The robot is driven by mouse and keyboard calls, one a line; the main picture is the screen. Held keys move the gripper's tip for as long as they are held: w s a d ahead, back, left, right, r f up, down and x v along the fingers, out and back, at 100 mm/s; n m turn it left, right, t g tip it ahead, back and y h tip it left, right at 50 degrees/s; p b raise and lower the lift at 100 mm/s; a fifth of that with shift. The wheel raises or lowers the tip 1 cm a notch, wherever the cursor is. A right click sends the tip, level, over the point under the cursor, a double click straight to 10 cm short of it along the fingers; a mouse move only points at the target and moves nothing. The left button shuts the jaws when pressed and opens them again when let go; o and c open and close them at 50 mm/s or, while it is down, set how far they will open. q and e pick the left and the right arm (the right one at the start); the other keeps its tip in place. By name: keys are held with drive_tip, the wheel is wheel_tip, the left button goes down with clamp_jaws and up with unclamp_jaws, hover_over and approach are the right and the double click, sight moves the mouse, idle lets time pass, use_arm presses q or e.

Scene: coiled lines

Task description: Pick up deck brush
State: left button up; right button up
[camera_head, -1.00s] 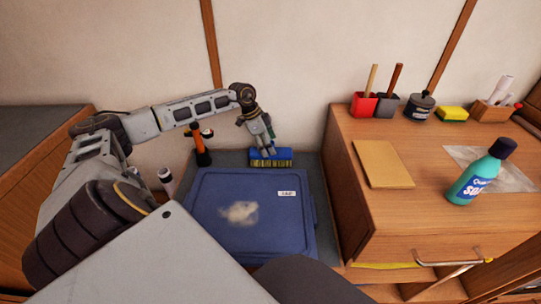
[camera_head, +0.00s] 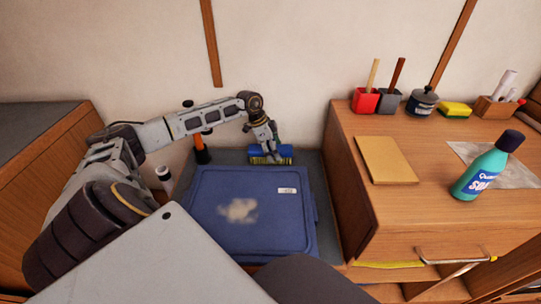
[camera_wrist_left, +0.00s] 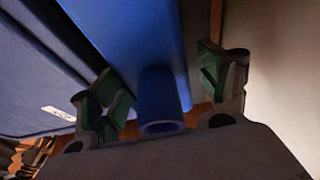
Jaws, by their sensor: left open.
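The deck brush has a blue block (camera_head: 286,151) with yellowish bristles and lies at the back of the dark surface, behind the blue lid. My left gripper (camera_head: 273,153) reaches down over it from the left and partly hides it. In the left wrist view the brush's blue body (camera_wrist_left: 135,35) and its blue round socket (camera_wrist_left: 160,100) lie between the two fingers of my left gripper (camera_wrist_left: 165,92). The fingers are apart, one on each side of the socket, with gaps showing. My right gripper is not in view.
The blue lid (camera_head: 260,235) with a pale smudge and a white label lies in front of the brush. An orange-and-black tool (camera_head: 201,150) stands left of it. The wooden cabinet (camera_head: 352,185) rises close on the right, carrying a teal bottle (camera_head: 487,170) and a tan board (camera_head: 385,160).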

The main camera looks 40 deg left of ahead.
use_arm(q)
drive_tip(key=shift+c, duration=0.3)
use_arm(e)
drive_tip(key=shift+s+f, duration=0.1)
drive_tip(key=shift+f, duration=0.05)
use_arm(q)
drive_tip(key=shift+c, duration=1.2)
drive_tip(key=shift+r, duration=0.1)
drive_tip(key=c, duration=1)
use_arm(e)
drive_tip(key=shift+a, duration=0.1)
use_arm(q)
drive_tip(key=shift+r, duration=0.1)
drive_tip(key=shift+r, duration=0.55)
wheel_tip(320, 180, up, 7)
drive_tip(key=shift+p, duration=1.25)
drive_tip(key=shift+r, duration=0.8)
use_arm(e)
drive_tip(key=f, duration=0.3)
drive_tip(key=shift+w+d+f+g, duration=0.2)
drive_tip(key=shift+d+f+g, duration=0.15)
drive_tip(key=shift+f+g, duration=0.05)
